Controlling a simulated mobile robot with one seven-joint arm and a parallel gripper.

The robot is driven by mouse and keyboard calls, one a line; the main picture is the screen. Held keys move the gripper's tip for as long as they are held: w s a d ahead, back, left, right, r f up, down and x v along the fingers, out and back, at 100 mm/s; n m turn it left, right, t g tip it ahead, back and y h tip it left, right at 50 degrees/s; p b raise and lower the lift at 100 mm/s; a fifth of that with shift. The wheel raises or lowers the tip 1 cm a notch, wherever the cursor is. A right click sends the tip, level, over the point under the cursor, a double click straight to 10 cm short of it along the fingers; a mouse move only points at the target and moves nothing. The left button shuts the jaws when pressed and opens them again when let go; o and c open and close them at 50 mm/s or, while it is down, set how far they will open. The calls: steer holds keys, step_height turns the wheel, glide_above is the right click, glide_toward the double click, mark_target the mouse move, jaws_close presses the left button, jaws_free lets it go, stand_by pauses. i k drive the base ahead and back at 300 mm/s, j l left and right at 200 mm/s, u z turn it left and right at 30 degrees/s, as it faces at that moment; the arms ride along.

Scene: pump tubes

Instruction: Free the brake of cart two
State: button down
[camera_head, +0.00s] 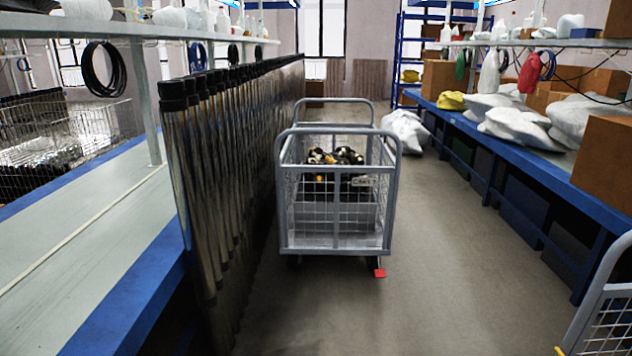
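A grey wire-mesh cart (336,244) stands in the aisle, close beside the row of tubes. It holds a pile of black, yellow and white parts (335,156). A small white label (362,181) hangs on its mesh; the lettering is too small to read surely, so I cannot tell if this is cart two. A red brake pedal (380,273) sticks out low at its near right wheel; I cannot tell whether it is pressed or raised. A second cart (603,318) shows only partly at the lower right edge, with its label out of sight. My gripper is not in view.
A row of upright metal tubes with black caps (205,150) lines the left bench (90,235). A blue-edged bench (520,170) with bags and cardboard boxes runs along the right. White sacks (405,131) lie farther back. The floor (445,285) between the carts is clear.

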mark_target(378, 273)
steer(key=i+z, duration=0.25)
steer(key=i, duration=0.25)
steer(key=i+j+z, duration=0.25)
steer(key=i, duration=0.2)
steer(key=i+j+z, duration=0.25)
steer(key=i, duration=0.2)
steer(key=i+j+z, duration=0.15)
steer(key=i, duration=0.4)
steer(key=i+j+z, duration=0.15)
steer(key=i, duration=0.35)
steer(key=i+j+z, duration=0.15)
steer(key=i, duration=0.35)
steer(key=i+j+z, duration=0.15)
steer(key=i+j, duration=0.25)
steer(key=i, duration=0.1)
